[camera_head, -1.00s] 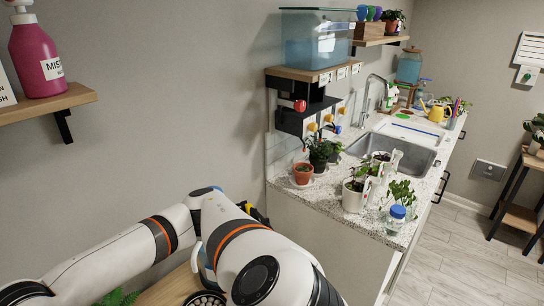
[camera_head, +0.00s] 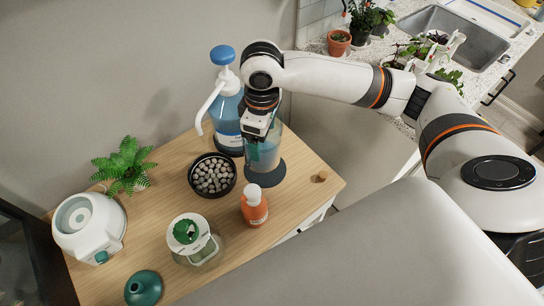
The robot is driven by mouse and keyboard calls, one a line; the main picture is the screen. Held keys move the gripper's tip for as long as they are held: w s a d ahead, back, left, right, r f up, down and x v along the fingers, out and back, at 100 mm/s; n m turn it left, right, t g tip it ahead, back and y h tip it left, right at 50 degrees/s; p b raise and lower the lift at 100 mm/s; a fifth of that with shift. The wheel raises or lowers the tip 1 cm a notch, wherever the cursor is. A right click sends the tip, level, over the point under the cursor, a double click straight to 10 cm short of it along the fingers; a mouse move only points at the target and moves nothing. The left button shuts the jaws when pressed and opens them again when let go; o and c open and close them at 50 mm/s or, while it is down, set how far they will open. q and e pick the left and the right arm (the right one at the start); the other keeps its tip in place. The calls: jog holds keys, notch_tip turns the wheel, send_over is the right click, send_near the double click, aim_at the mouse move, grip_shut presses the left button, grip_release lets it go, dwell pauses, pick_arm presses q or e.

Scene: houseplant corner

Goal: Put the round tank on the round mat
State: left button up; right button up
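The round tank (camera_head: 276,143) is a clear upright cylinder on the wooden cabinet top. It stands at or just over the dark round mat (camera_head: 266,178); I cannot tell whether its base touches the mat. My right gripper (camera_head: 256,147) points down at the tank's left rim, from an arm that comes in from the right. Its fingers overlap the tank wall, and I cannot see whether they are closed on it. My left gripper is not in view.
A blue pump bottle (camera_head: 228,118) stands close behind the tank. A black bowl of pebbles (camera_head: 212,175) is to its left, and an orange bottle (camera_head: 254,207) is in front. A green-capped jar (camera_head: 195,241), a fern (camera_head: 125,163) and a cork (camera_head: 321,177) also stand on the wood.

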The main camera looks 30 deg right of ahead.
jog(key=w+d+f+n, duration=0.1)
jog(key=w+f+n, duration=0.1)
jog(key=f+n, duration=0.2)
jog(key=w+d+f+n, duration=0.1)
jog(key=f+n, duration=0.3)
jog(key=f, duration=0.2)
jog(key=w+d+f+n, duration=0.1)
jog(key=w+f+n, duration=0.1)
jog(key=f+n, duration=0.2)
jog(key=shift+w+d+f+n, duration=0.1)
jog(key=shift+w+f+n, duration=0.1)
jog(key=shift+f, duration=0.3)
jog(key=shift+w+d+f+n, duration=0.1)
jog(key=shift+w+f, duration=0.05)
jog(key=shift+f, duration=0.35)
jog(key=o, duration=0.7)
jog(key=shift+f, duration=0.15)
jog(key=o, duration=0.4)
notch_tip(320, 180, up, 12)
jog(key=shift+r+b, duration=0.2)
jog(key=shift+b, duration=0.35)
